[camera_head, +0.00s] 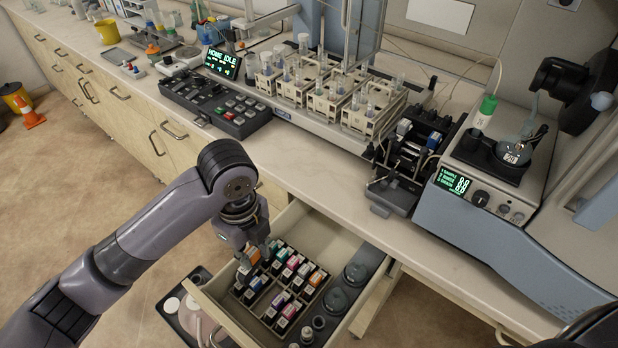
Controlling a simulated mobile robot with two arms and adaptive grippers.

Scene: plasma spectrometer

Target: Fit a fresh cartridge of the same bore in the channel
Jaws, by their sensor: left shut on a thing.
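My left gripper (256,254) reaches down into the open drawer. It is shut on a cartridge (253,257) with an orange label at the rack's far left; the fingers hide much of it, and I cannot tell whether it is clear of its slot. The cartridge rack (268,296) holds several cartridges with pink, teal, orange and purple labels. The black pump (398,172) stands on the bench, with blue-topped and pale cartridges in its rear channels. Its front part looks open. Bore markings are too small to read. My right gripper is not in view.
The open drawer (346,240) also holds dark round parts (337,299) at its right. A dark tray (181,310) is left of the drawer. Tube racks (330,100), a keypad console (215,105) and an instrument (490,200) stand on the bench. The front bench strip is clear.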

